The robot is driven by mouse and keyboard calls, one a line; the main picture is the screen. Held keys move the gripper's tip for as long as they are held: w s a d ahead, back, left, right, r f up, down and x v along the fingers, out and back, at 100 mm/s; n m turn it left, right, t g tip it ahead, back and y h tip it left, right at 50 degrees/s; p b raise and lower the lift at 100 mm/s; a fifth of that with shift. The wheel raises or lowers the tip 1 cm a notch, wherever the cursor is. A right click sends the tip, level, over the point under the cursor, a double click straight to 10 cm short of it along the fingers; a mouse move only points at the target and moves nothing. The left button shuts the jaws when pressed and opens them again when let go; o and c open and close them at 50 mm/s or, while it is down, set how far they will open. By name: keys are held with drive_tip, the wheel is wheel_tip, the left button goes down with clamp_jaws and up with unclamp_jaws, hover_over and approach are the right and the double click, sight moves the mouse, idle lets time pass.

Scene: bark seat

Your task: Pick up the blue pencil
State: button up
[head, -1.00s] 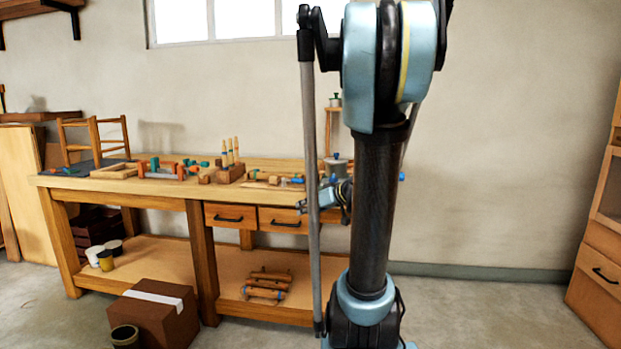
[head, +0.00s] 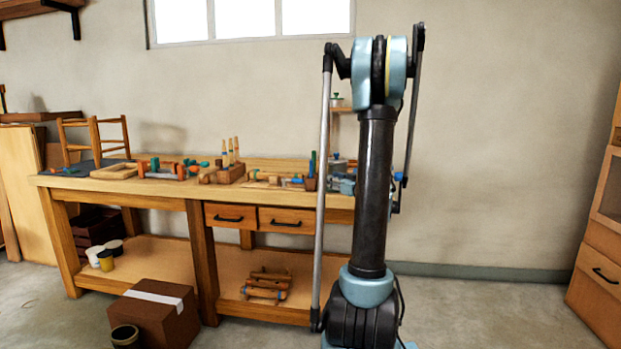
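A small brown holder (head: 311,184) stands on the workbench near its right part, just left of my arm. A thin upright blue item that looks like the blue pencil (head: 313,161) sticks up from it. It is small, and I cannot tell it clearly from the darker item beside it. Light blue parts of what seems to be my gripper or wrist (head: 342,185) show low over the bench's right end, to the right of the holder. My arm links hide much of that area. I cannot see the fingertips or whether they hold anything.
The wooden workbench (head: 160,188) carries clamps (head: 165,168), a block with upright chisels (head: 231,168) and a small chair frame (head: 95,142). A cardboard box (head: 155,312) sits on the floor in front. A cabinet (head: 598,262) stands at right. Floor right of my arm is clear.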

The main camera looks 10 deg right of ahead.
sight(312, 173)
drive_tip(key=x, duration=1.5)
drive_tip(key=shift+s+a, duration=0.1)
drive_tip(key=c, duration=0.9)
